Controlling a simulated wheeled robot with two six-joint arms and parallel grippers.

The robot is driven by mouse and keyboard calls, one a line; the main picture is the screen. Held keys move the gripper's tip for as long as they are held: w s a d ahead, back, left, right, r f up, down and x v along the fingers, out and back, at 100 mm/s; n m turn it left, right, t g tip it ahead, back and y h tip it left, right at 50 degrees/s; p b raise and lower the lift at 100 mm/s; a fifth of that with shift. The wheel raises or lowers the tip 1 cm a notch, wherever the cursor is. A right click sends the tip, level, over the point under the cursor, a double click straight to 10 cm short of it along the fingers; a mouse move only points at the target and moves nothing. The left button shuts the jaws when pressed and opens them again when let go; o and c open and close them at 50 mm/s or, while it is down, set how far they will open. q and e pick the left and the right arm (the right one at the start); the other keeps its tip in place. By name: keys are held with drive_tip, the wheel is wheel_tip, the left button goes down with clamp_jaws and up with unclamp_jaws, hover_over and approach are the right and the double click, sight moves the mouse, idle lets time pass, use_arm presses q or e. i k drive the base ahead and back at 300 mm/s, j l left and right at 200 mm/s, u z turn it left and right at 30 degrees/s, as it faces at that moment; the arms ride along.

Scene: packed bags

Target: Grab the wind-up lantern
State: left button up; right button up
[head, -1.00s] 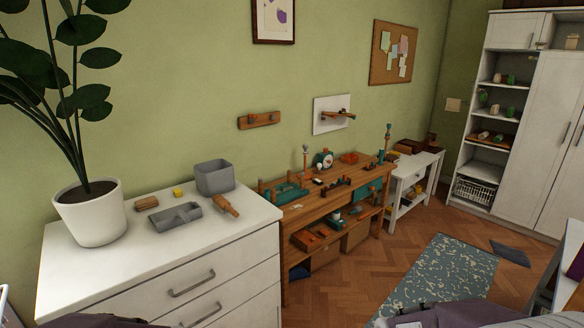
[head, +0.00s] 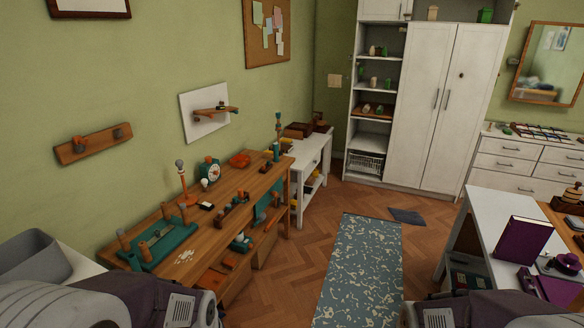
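I cannot pick out a wind-up lantern for certain in the head view. Small green and pale items stand on the open shelves of the white cabinet (head: 377,75), too small to identify. Parts of my two arms show at the bottom edge, but neither gripper is in the frame.
A wooden workbench (head: 235,188) with teal and orange items runs along the left wall. A white side table (head: 313,155) stands beyond it. A patterned rug (head: 362,265) lies on open floor. A white desk (head: 482,222) with a purple book (head: 522,238) is at right.

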sight(237, 245)
drive_tip(key=i+l, duration=0.15)
drive_tip(key=i, duration=0.25)
drive_tip(key=i+l, duration=0.1)
drive_tip(key=i, duration=0.3)
drive_tip(key=i+l, duration=0.15)
drive_tip(key=i, duration=0.25)
drive_tip(key=i+l+u, duration=0.15)
drive_tip(key=i+u, duration=0.3)
drive_tip(key=i+l+u, duration=0.25)
drive_tip(key=u, duration=0.2)
drive_tip(key=i+l+u, duration=0.25)
drive_tip(key=u, duration=0.2)
drive_tip(key=i+l+u, duration=0.2)
drive_tip(key=l+u, duration=0.2)
drive_tip(key=l, duration=0.15)
